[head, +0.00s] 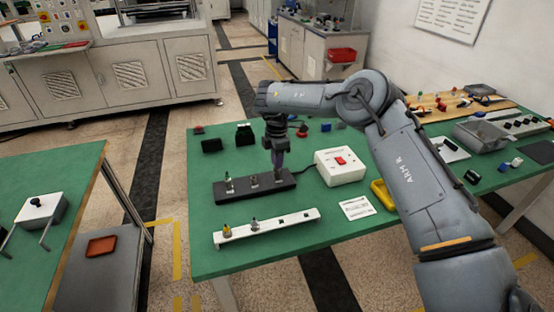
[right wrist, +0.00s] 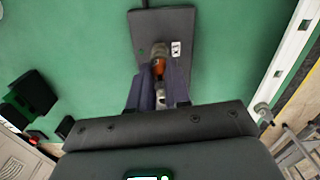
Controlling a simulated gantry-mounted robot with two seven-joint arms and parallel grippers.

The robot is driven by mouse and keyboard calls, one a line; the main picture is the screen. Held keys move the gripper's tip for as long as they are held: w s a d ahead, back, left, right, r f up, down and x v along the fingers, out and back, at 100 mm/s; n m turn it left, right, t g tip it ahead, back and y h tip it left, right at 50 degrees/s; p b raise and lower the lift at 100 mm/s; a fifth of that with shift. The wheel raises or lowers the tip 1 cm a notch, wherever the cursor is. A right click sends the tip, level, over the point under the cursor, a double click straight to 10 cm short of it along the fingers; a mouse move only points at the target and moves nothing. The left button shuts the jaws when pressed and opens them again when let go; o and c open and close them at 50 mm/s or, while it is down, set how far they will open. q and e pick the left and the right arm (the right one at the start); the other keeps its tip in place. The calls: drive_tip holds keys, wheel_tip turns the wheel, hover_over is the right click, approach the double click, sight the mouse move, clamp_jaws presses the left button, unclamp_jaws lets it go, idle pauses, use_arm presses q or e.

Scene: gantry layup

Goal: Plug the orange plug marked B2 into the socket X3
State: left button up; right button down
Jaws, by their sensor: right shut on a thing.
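My right gripper (head: 279,174) is over the right end of the black socket strip (head: 213,191), pointing down. In the right wrist view its two fingers (right wrist: 158,82) are shut on an orange plug (right wrist: 158,66), which is over the strip (right wrist: 147,28) beside a small white label (right wrist: 175,48). The label's text is too small to read surely. Whether the plug is seated or just above its socket, I cannot tell. Its marking is hidden. Two other plugs, one at the left (head: 228,184) and one in the middle (head: 254,181), stand upright on the strip. My left gripper is not in view.
A white rail (head: 268,227) in front holds two upright plugs at its left. A white box with a red button (head: 341,166) stands close right of the strip. Black blocks (head: 212,145) lie behind. A white card (head: 357,207) and yellow thing (head: 384,194) lie right.

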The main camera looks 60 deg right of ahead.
drive_tip(key=shift+f+b, duration=0.4)
drive_tip(key=shift+f, duration=0.2)
drive_tip(key=c, duration=1)
unclamp_jaws()
drive_tip(key=shift+r, duration=0.1)
wheel_tip(320, 180, up, 11)
drive_tip(key=p, duration=0.3)
